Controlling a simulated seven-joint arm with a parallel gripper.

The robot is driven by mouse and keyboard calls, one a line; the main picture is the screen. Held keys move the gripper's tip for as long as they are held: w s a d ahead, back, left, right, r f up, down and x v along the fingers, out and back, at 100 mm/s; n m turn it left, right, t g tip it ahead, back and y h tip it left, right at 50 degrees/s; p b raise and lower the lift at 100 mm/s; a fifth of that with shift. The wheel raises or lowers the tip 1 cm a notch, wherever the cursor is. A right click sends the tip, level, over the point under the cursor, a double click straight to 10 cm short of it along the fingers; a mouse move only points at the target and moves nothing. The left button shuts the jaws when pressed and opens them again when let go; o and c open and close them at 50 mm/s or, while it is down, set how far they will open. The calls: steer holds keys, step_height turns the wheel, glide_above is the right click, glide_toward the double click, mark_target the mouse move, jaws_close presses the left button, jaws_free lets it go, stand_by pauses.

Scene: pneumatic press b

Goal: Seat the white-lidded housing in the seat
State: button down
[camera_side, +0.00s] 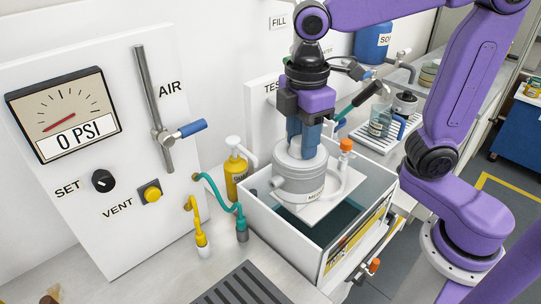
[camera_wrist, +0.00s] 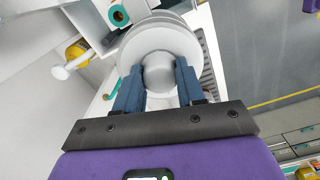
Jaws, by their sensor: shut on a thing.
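The round grey-white housing (camera_side: 300,172) is under my gripper (camera_side: 303,148), above the open-topped white tank. In the wrist view, its wide pale disc (camera_wrist: 142,42) and central round knob (camera_wrist: 159,72) show, and the blue fingers of my gripper (camera_wrist: 160,88) are shut on the knob from both sides. The housing looks about upright. Below it is a white plate (camera_side: 318,207) with lettering partly readable as "ME". I cannot tell whether the housing touches the plate. The seat cannot be clearly made out; it may be hidden under the housing.
The white tank (camera_side: 285,248) has dark water inside. An orange-capped fitting (camera_side: 346,146) stands close to the housing's right. A yellow bottle (camera_side: 236,170) and teal hose (camera_side: 225,199) are at left. A gauge panel (camera_side: 63,115) reads 0 PSI. A slotted grey mat (camera_side: 243,285) lies in front.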

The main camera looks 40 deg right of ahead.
steer(key=s+d+f, duration=0.1)
steer(key=s+d, duration=0.2)
steer(key=d, duration=0.6)
steer(key=s+d, duration=0.4)
steer(key=d, duration=0.4)
step_height(320, 180, down, 11)
steer(key=shift+w+a, duration=0.15)
steer(key=shift+w, duration=0.1)
steer(key=w, duration=1.1)
steer(key=shift+w, duration=0.4)
steer(key=shift+f, duration=0.1)
steer(key=shift+f, duration=0.95)
stand_by(0.4)
steer(key=c, duration=0.6)
jaws_free()
steer(key=shift+f, duration=0.1)
